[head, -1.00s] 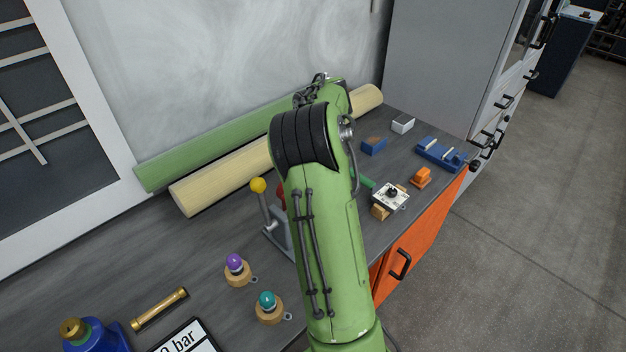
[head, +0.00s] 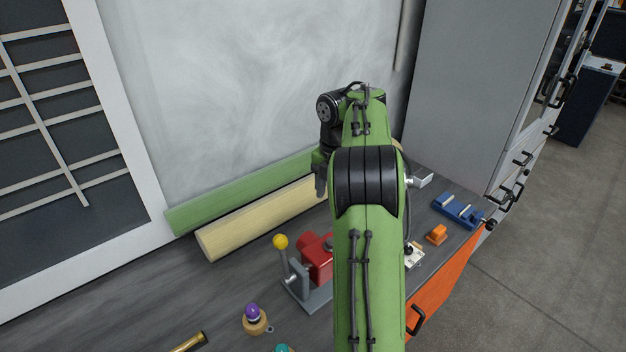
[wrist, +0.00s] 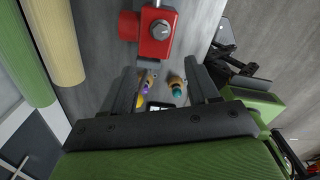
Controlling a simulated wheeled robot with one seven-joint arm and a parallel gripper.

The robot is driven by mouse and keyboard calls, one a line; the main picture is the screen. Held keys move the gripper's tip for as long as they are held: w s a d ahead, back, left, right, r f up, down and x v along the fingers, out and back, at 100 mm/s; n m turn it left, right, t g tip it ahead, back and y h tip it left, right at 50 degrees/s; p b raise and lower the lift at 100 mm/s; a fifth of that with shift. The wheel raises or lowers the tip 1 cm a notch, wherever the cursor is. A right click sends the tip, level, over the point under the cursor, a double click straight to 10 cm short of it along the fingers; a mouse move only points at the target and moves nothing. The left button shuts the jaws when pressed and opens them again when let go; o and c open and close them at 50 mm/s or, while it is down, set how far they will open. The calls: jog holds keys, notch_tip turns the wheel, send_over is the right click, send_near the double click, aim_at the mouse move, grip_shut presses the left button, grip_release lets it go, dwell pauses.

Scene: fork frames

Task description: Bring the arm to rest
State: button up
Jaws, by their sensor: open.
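My green arm rises through the middle of the head view and bends over the bench at its black elbow joint. My gripper (head: 321,184) hangs down from the arm's far end, in front of the green and cream rolls. In the wrist view, my gripper (wrist: 165,88) shows two dark fingers standing wide apart with nothing between them. The fingers are above the bench, not touching anything that I can see. My arm hides part of the bench behind it.
A red block device (head: 316,258) with a yellow-knobbed lever (head: 281,243) stands just left of my arm. A green roll (head: 235,193) and a cream roll (head: 260,218) lie along the wall. An orange piece (head: 437,235) and a blue holder (head: 459,209) sit at right.

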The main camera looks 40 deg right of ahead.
jog(key=s+a+r+m+t, duration=0.25)
jog(key=a+r+m, duration=0.2)
jog(key=a, duration=0.45)
jog(key=s+a+r+m+t, duration=0.1)
jog(key=s+a+r+m, duration=0.25)
jog(key=a+m, duration=0.4)
jog(key=s+a+f+m+t, duration=0.1)
jog(key=s+a+f+m, duration=0.1)
jog(key=s+a+m, duration=0.2)
jog(key=s+a+f+m+t, duration=0.1)
jog(key=s+a+m, duration=0.4)
jog(key=s, duration=0.6)
jog(key=shift+a+f+m, duration=0.25)
jog(key=shift+f+m, duration=0.45)
jog(key=shift+f, duration=0.05)
